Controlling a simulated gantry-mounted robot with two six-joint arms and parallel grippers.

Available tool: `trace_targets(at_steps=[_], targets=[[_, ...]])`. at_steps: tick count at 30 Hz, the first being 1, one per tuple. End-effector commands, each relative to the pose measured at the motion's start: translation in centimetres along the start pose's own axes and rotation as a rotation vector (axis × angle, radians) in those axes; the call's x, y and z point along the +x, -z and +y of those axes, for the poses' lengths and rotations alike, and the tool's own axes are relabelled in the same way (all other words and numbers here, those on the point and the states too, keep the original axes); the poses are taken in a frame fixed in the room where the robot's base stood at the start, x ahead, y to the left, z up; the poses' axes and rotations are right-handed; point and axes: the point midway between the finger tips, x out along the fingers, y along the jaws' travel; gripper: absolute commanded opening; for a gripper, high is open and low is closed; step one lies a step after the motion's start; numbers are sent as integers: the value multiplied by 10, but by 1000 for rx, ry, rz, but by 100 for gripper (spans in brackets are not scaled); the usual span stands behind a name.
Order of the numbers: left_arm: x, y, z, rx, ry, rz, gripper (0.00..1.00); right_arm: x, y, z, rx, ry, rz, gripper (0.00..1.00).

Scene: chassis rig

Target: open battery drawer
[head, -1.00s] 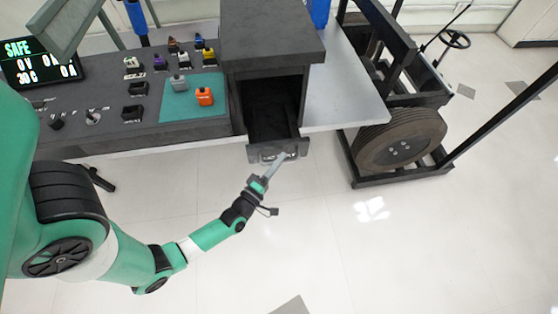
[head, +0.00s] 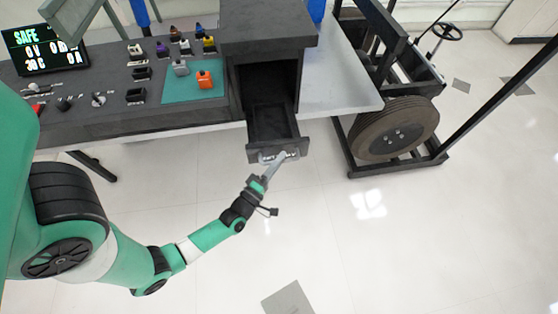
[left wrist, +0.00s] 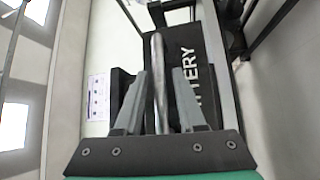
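The battery drawer (head: 273,122) is pulled partly out of the dark cabinet (head: 268,38), and its inside looks dark and empty. Its front (head: 297,148) carries a bar handle. My left gripper (head: 279,157) is at the front, with its fingers around the handle. White BATTERY lettering shows on the drawer front (left wrist: 205,105) beside the bar. My right gripper is in neither view.
The bench (head: 340,85) holds a teal mat (head: 190,94) with a grey and an orange block, several small parts and a display (head: 45,48). A black frame with a wheel (head: 395,130) stands right of the cabinet. The floor before the drawer is clear.

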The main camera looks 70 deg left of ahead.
Motion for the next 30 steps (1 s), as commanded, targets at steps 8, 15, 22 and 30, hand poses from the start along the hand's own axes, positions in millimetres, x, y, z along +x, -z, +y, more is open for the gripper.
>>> trace_targets(at_steps=[8,15,22,30], targets=[[0,0,0,0,0,0,47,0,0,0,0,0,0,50],[-22,-1,1,0,3,-3,47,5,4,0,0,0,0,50],[-82,-3,2,-1,4,-12,47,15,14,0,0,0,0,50],[-112,-2,1,-2,0,-6,47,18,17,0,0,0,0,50]])
